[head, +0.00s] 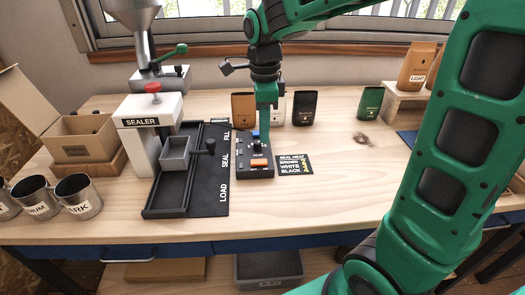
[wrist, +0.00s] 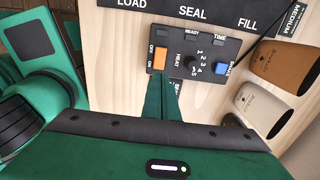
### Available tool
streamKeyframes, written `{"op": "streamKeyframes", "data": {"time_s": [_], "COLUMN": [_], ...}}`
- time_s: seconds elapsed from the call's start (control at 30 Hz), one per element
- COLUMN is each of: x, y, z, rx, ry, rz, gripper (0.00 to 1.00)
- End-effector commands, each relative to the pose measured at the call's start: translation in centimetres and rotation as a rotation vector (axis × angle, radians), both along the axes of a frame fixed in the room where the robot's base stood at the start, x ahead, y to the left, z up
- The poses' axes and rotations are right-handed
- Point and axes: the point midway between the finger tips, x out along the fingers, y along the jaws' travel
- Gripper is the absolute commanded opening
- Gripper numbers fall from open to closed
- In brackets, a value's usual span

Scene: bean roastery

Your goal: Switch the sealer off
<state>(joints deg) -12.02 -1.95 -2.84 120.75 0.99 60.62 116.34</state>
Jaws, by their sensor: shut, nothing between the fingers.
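The sealer's control box (head: 248,172) is a dark panel on the table beside the black load-seal-fill track. Its orange on/off switch (head: 261,163) also shows in the wrist view (wrist: 160,57), at the panel's left end, lit or bright orange; which way it is tipped I cannot tell. A heat knob (wrist: 190,63) and a blue button (wrist: 222,68) are to its right. My gripper (head: 265,137) is shut and empty, pointing down over the box. In the wrist view its fingertips (wrist: 163,80) appear just below the switch; contact cannot be told.
A small label card (head: 294,165) lies right of the box. Coffee bags (head: 304,108) stand behind. The table's right front is clear.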

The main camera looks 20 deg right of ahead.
Motion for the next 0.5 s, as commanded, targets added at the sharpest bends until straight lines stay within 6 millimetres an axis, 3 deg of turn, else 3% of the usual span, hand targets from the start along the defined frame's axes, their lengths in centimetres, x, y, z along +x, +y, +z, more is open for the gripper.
{"op": "streamKeyframes", "data": {"time_s": [0.2, 0.5], "x": [-0.1, -0.1], "y": [0.0, 0.0], "z": [-4.0, -6.7], "rx": [-0.001, 0.000], "ry": [0.003, 0.001], "rz": [0.001, 0.001], "gripper": [0.00, 0.00]}}
